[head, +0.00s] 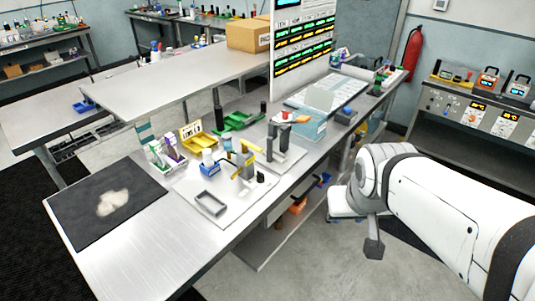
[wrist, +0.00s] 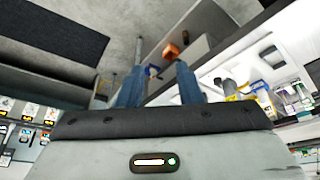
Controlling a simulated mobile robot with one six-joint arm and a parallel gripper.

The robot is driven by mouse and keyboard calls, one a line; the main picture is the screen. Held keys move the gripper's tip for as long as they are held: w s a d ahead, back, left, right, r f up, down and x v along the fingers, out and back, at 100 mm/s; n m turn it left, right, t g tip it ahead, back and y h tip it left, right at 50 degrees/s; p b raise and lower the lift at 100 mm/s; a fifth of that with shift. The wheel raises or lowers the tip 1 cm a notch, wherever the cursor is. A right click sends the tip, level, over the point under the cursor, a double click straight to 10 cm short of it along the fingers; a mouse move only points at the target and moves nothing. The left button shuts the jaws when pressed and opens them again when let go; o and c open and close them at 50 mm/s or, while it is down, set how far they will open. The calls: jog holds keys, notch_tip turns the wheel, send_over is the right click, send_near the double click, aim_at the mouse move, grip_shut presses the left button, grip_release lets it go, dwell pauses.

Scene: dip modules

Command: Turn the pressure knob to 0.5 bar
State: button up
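The right-hand bench carries grey control panels (head: 470,115) with small lit displays and several tiny knobs or buttons. I cannot tell which one is the pressure knob, and no 0.5 bar marking is readable. My gripper shows in the wrist view (wrist: 160,72) as two blue fingers standing well apart. It is open, with nothing visibly held; an orange item lies beyond the fingers. In the head view my white arm reaches in from the right, and its end hangs over the floor between the benches, away from the panels.
The near metal workbench (head: 150,265) holds a dark mat (head: 75,215), coloured trays and small fixtures. A tall display board (head: 303,60) stands on it, and a cardboard box (head: 248,36) sits behind. A red extinguisher (head: 412,52) hangs on the back wall. Open floor lies between the benches.

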jog(key=w+a+f+n+t, duration=0.1)
jog(key=w+f+t, duration=0.1)
jog(key=w, duration=0.4)
jog(key=w+a+f+n+t, duration=0.1)
jog(key=w+f, duration=0.2)
jog(key=w, duration=0.4)
jog(key=n+t+y+b, duration=0.2)
jog(key=n+t+y, duration=0.2)
jog(key=y, duration=0.3)
send_near(260, 173)
jog(key=shift+w+f, duration=0.15)
jog(key=shift+w, duration=0.05)
jog(key=p+x, duration=0.2)
jog(key=x, duration=0.5)
jog(key=shift+w+a, duration=0.15)
jog(key=shift+w, duration=0.05)
jog(key=shift+c, duration=0.4)
